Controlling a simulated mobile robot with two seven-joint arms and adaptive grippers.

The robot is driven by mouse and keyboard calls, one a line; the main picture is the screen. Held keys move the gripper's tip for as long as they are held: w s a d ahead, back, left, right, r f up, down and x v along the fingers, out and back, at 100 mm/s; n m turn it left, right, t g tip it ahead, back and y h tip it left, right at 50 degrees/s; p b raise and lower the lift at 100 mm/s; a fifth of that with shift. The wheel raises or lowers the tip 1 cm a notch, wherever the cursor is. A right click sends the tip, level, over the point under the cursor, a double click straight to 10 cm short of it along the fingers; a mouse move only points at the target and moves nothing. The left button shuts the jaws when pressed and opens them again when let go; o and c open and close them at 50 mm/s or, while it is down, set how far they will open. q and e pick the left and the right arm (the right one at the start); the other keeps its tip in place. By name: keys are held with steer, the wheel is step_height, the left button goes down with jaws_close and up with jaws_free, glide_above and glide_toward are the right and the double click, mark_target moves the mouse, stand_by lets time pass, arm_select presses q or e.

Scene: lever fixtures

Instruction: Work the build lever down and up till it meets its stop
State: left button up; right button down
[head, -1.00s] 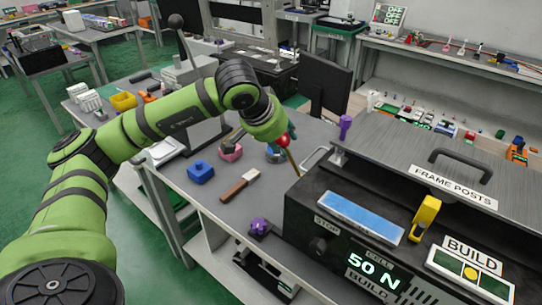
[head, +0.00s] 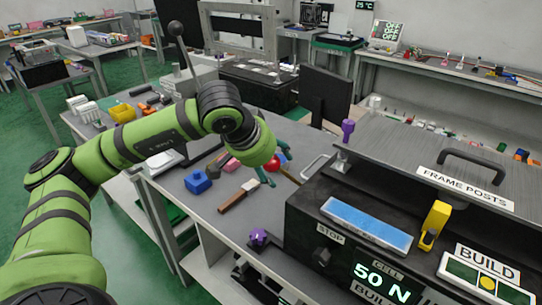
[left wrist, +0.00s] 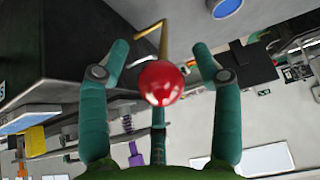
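The lever with a red ball knob (head: 272,163) and a brass rod (head: 291,177) sticks out from the left side of the black box (head: 300,220). Its rod slants low, out toward the left. My left gripper (head: 269,170) is around the knob, with its teal fingers on either side. In the left wrist view the red knob (left wrist: 161,84) sits between the spread fingers (left wrist: 160,62), with gaps on both sides. The third finger is below it, partly hidden by the knob. My right gripper is not in view.
The box carries a "50 N" display (head: 382,282), a STOP label (head: 330,235) and a BUILD panel (head: 487,282). A blue block (head: 198,182) and a brown-handled tool (head: 238,197) lie on the grey table. A dark monitor (head: 326,95) stands behind.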

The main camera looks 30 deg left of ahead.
arm_select(q)
steer(key=shift+r, duration=0.1)
steer(key=shift+s+r, duration=0.15)
steer(key=shift+r, duration=0.2)
steer(key=p+v, duration=0.2)
steer(key=v, duration=0.3)
steer(key=shift+s, duration=0.15)
steer(key=v, duration=1.2)
steer(key=shift+a, duration=0.15)
